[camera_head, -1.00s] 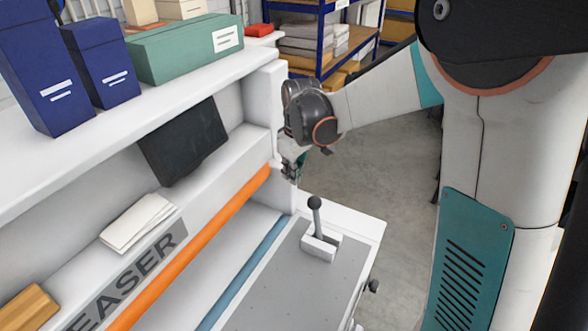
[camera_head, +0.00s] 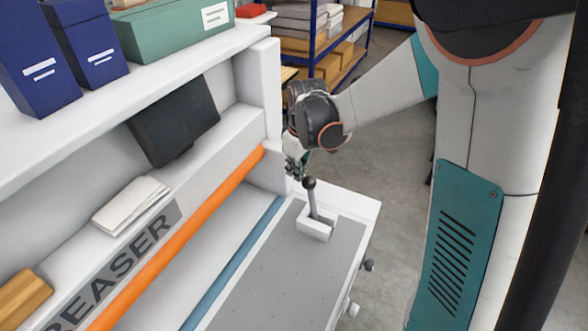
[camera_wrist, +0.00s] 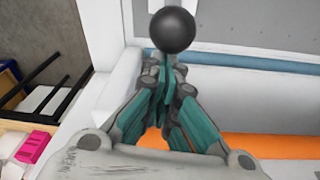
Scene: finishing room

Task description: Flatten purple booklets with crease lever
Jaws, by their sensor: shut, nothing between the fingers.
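The crease lever (camera_head: 313,205), a grey stick with a black ball knob on a white block, stands nearly upright on the grey bed of the creaser (camera_head: 285,270). My gripper (camera_head: 296,172) is shut and empty, just behind and left of the knob. In the wrist view, the black knob (camera_wrist: 172,31) lies directly past the closed teal fingertips (camera_wrist: 165,72); I cannot tell whether they touch. No purple booklets can be made out. A pale booklet or paper stack (camera_head: 131,205) lies on the machine's ledge.
An orange bar (camera_head: 190,232) and a blue strip (camera_head: 235,262) run along the creaser. A dark screen (camera_head: 175,122) stands at the back. Blue boxes (camera_head: 95,45) and a green box (camera_head: 165,32) sit on the upper shelf. The bed beyond the lever's block is clear.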

